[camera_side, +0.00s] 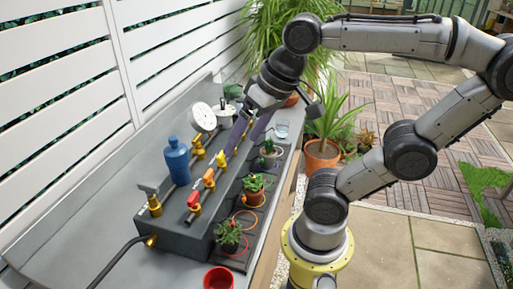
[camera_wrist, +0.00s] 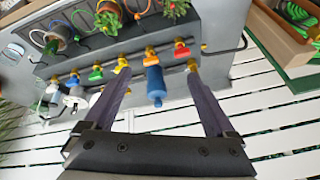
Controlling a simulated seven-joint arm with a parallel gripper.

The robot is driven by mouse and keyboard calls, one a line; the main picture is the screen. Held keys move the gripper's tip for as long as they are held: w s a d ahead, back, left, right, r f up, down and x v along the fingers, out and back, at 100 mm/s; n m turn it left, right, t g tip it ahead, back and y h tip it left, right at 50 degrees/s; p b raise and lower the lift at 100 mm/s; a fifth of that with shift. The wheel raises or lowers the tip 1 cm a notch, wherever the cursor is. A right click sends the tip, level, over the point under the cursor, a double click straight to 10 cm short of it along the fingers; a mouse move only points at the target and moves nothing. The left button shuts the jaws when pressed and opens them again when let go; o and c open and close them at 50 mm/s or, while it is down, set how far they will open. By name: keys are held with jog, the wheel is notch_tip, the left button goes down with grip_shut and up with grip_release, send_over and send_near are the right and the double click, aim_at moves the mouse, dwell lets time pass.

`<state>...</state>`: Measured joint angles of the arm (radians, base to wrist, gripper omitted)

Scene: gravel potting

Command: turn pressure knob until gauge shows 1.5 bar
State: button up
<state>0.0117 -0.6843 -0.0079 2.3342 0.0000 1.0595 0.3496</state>
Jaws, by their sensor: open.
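The round white gauge (camera_side: 203,117) stands tilted on a brass fitting behind the manifold in the side view. Its reading is too small to make out. A blue bottle-shaped body (camera_side: 177,160) with a narrower top stands left of it. I cannot tell which part is the pressure knob. Red (camera_side: 194,200), orange (camera_side: 209,178) and yellow (camera_side: 221,159) valve handles line the manifold. My gripper (camera_side: 236,145) is open, pointing down over its far part. In the wrist view, the blue body (camera_wrist: 154,82) appears between the spread fingers of my gripper (camera_wrist: 157,72), with no visible contact.
The grey manifold box (camera_side: 184,238) sits on a grey bench beside a white slatted fence (camera_side: 60,90). Small potted plants (camera_side: 229,236) stand along its front. A red cup (camera_side: 219,278) is at the near end. A dark hose (camera_side: 115,262) runs off left. The bench's left part is clear.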

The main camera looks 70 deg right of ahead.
jog(key=shift+s+a+f+n, duration=0.1)
jog(key=shift+s+f+n, duration=0.5)
jog(key=shift+n, duration=0.35)
jog(key=shift+s+a+f+n, duration=0.1)
jog(key=shift+s+f+n, duration=0.45)
jog(key=shift+n, duration=0.4)
jog(key=shift+w+f, duration=0.1)
jog(key=shift+f, duration=0.05)
jog(key=shift+w+d+f+t, duration=0.1)
jog(key=shift+w+f+t, duration=0.2)
jog(key=shift+w+f, duration=0.4)
